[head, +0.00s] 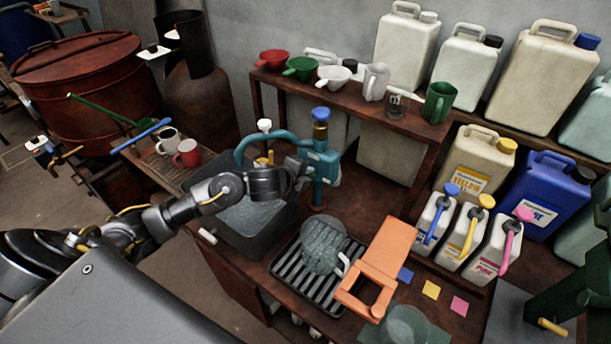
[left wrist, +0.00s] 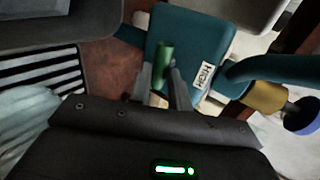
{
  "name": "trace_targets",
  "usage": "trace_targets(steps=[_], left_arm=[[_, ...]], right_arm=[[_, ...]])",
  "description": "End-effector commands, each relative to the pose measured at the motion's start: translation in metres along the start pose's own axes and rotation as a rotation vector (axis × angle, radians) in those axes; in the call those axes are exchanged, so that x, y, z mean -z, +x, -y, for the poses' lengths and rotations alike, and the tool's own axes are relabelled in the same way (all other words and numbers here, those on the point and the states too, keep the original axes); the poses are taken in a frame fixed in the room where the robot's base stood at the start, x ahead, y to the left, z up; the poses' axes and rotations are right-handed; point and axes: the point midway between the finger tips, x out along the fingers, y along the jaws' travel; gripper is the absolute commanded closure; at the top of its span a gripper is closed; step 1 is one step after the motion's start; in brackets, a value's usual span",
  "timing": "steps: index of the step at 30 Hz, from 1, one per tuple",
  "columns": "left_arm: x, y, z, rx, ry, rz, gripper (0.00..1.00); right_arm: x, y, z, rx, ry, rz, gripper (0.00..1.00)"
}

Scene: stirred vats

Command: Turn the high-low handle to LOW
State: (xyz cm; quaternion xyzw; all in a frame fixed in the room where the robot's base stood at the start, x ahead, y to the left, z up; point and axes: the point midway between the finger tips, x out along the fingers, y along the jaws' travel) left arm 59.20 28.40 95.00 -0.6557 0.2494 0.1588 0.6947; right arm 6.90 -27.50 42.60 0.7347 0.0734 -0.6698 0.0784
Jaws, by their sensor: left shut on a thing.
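The teal tap unit (head: 320,158) stands upright behind the sink, with a blue knob (head: 320,113) on top and a curved spout to the left. In the left wrist view its teal body (left wrist: 190,35) fills the upper middle and carries a white label reading HIGH (left wrist: 203,75). The green high-low handle (left wrist: 165,52) sticks out from this body, between my left fingers. My left gripper (head: 298,172) is at the left side of the tap body; its fingers (left wrist: 163,78) are shut on the handle. The handle is hidden in the head view. My right gripper is not in view.
The grey sink (head: 255,243) lies under my left wrist. A shelf (head: 410,125) with funnels and mugs stands behind the tap. Jerrycans crowd the right.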

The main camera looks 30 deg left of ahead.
Motion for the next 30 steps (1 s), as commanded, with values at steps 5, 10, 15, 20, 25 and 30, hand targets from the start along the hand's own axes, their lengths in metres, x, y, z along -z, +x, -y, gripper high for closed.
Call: trace_targets(steps=[5,10,15,20,25,30], left_arm=[[0.000,0.000,0.000,0.000,0.000,-0.001,1.00],[0.000,0.000,0.000,0.000,0.000,-0.001,0.63],[0.000,0.000,0.000,0.000,-0.001,0.000,0.59],[-0.001,-0.002,0.000,0.000,-0.001,0.000,0.59],[-0.001,-0.021,0.000,0.000,0.001,-0.001,0.59],[-0.001,-0.056,0.001,0.001,0.003,-0.001,0.59]], right_arm=[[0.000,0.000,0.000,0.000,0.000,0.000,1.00],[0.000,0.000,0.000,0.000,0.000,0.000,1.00],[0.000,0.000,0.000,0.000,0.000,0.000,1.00],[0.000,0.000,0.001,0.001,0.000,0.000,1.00],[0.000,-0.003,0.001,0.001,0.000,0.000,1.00],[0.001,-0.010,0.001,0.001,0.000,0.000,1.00]])
